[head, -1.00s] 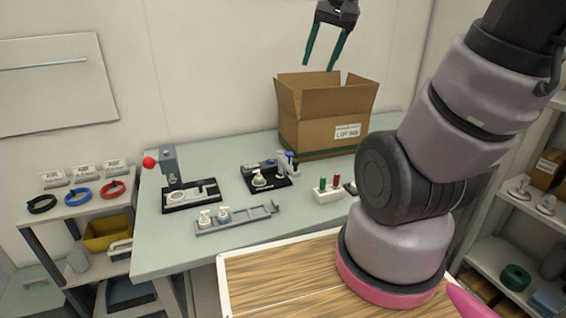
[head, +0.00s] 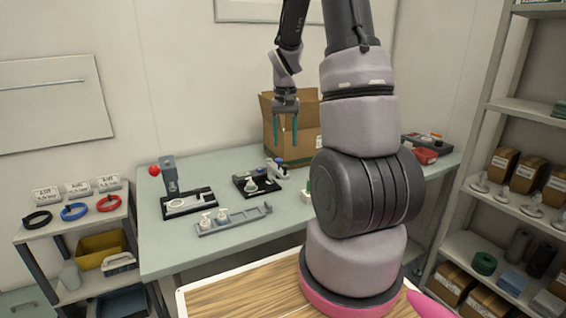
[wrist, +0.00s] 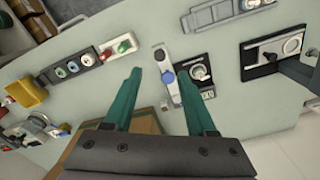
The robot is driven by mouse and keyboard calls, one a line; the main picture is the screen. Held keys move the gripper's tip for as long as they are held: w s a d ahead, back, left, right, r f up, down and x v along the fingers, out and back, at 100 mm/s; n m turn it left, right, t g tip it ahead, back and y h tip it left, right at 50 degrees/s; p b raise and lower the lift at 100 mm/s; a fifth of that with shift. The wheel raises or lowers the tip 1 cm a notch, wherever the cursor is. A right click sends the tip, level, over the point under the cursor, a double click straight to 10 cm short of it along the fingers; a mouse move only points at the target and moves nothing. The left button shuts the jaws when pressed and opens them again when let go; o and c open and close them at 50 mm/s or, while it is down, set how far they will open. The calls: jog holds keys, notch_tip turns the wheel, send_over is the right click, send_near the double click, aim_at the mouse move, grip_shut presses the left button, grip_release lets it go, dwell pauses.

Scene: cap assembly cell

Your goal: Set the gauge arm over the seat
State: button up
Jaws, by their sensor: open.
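My gripper (head: 285,142) is open and empty, in front of the cardboard box and above the bench's middle; its teal fingers also show in the wrist view (wrist: 160,73). A grey bar with a blue round knob (wrist: 168,78), probably the gauge arm, lies ahead of the fingers, beside a black fixture (wrist: 208,91). The fixture carries a pale round part (wrist: 198,71), probably at the seat. In the head view the bar (head: 277,169) stands at the right edge of the black fixture (head: 244,186). The bar is apart from the round part. No contact with my fingers is visible.
A press with a red ball (head: 154,170) stands on a black base at left. A grey rack (head: 235,219) with two white pump tops lies in front. The open cardboard box (head: 310,145) is behind my gripper. A block with red and green parts (wrist: 118,47) is nearby.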

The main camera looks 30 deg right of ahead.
aim_at(285, 166)
notch_tip(285, 166, down, 8)
jog(key=shift+c, duration=0.4)
grip_shut()
dwell(1.3)
